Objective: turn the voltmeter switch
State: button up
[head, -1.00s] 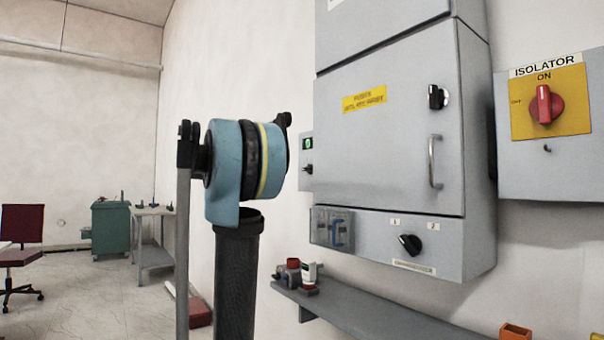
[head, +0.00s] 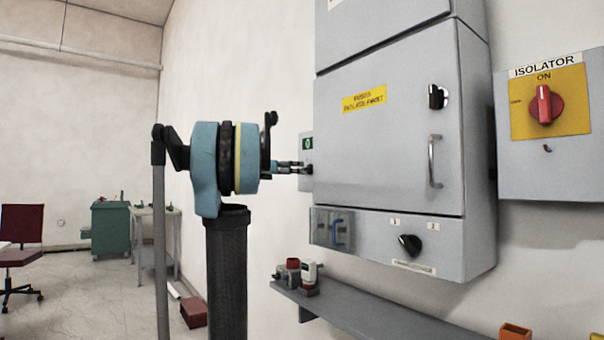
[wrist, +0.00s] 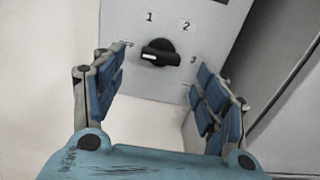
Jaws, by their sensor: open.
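The switch in front of my gripper is a black rotary knob (wrist: 158,52) with a white pointer mark, pointing left in the wrist view. Labels 1, 2 and 3 stand around it on a grey box face (wrist: 210,25). In the head view this small grey box (head: 306,150) with a green display sits at the cabinet's left side; the fingers largely hide its knob. My gripper (wrist: 162,68) is open, with blue-padded fingers on either side of the knob. In the head view the gripper (head: 300,168) reaches the box; contact cannot be told.
The grey cabinet (head: 385,140) has a handle, a black knob (head: 437,97) and a lower black switch (head: 410,244). A red isolator switch (head: 544,105) is at right. A shelf (head: 370,312) with small items runs below.

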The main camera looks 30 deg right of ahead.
aim_at(308, 169)
jog(key=shift+w+d, duration=0.15)
jog(key=shift+d, duration=1.35)
jog(key=shift+w+d, duration=0.1)
jog(key=shift+d, duration=1.35)
jog(key=shift+c, duration=0.6)
jog(key=c, duration=0.9)
